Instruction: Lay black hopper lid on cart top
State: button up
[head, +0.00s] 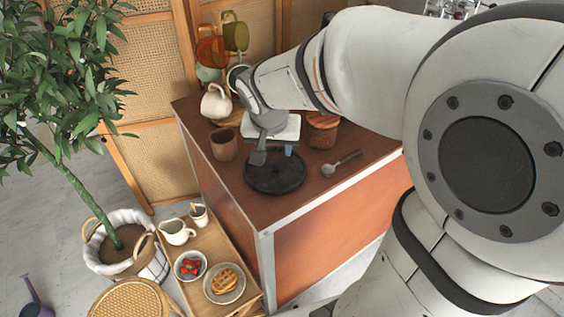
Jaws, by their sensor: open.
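The black round lid (275,176) lies flat on the brown cart top (227,192), near its front corner. My gripper (262,153) is open just above the lid's far left part, fingers pointing down. I cannot tell whether a fingertip touches the lid. A small blue piece (288,150) shows at the lid's far edge, next to the gripper. My arm hides part of the cart top behind.
A brown cup (223,144) stands left of the lid, a metal scoop (341,164) lies right of it. Behind are a wooden-lidded canister (322,130), a white tray (284,126) and a cream pitcher (215,102). A lower side table (198,238) holds food.

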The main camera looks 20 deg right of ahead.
jog(key=s+d+n+g+y, duration=0.1)
jog(key=s+n, duration=0.3)
jog(key=s, duration=1)
jog(key=shift+s+d+n+y, duration=0.2)
jog(key=shift+s+n+y, duration=0.1)
jog(key=shift+n+y, duration=0.15)
